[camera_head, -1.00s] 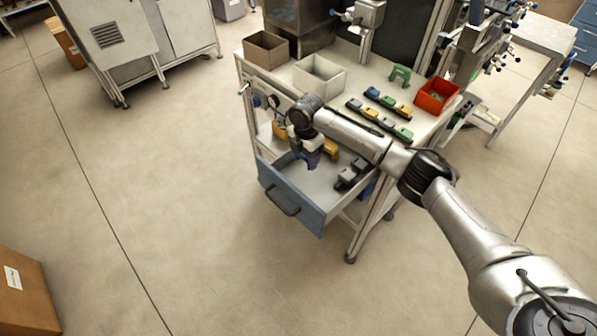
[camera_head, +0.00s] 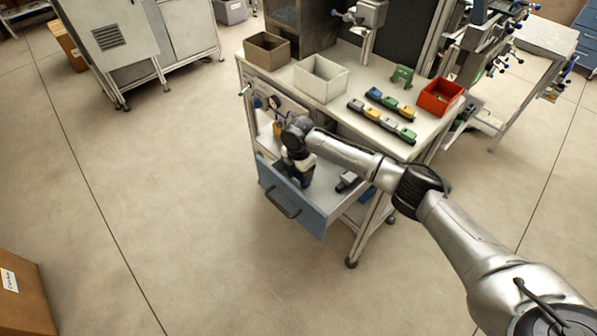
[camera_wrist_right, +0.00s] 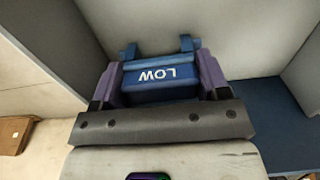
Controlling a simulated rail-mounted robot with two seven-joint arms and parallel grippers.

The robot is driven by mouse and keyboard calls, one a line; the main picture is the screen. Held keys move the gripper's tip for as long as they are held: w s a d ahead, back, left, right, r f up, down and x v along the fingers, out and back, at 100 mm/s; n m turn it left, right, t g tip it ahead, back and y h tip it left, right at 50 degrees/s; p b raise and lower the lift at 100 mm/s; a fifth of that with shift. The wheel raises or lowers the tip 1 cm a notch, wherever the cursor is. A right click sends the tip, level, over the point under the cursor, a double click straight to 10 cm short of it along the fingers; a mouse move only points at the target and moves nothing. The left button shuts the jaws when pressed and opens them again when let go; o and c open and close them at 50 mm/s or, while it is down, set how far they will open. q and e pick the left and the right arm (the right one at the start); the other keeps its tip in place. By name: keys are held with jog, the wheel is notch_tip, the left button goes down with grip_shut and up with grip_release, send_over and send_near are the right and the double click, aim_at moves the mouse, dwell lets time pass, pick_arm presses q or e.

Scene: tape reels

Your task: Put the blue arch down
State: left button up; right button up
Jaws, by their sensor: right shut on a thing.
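The blue arch (camera_wrist_right: 160,84), marked LOW, sits between the purple fingers of my right gripper (camera_wrist_right: 160,72) in the right wrist view. The gripper is shut on it, and two short feet of the arch stick out past the fingers. In the head view my right gripper (camera_head: 301,178) points down inside the open drawer (camera_head: 288,208), close behind its blue front. There the arch is hidden or too small to make out. I cannot tell whether it touches the drawer floor. My left gripper is not in view.
A dark grey piece (camera_head: 347,182) lies in the drawer right of the gripper. The worktop above holds a brown box (camera_head: 267,50), a white bin (camera_head: 321,80), a red bin (camera_head: 439,97), a green arch (camera_head: 402,77) and rows of coloured blocks.

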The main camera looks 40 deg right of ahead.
jog(key=shift+f, duration=0.1)
jog(key=o, duration=0.9)
jog(key=shift+o, duration=0.2)
notch_tip(320, 180, up, 11)
jog(key=p, duration=0.2)
jog(key=shift+f+p, duration=0.2)
jog(key=shift+p, duration=0.2)
jog(key=shift+r, duration=0.85)
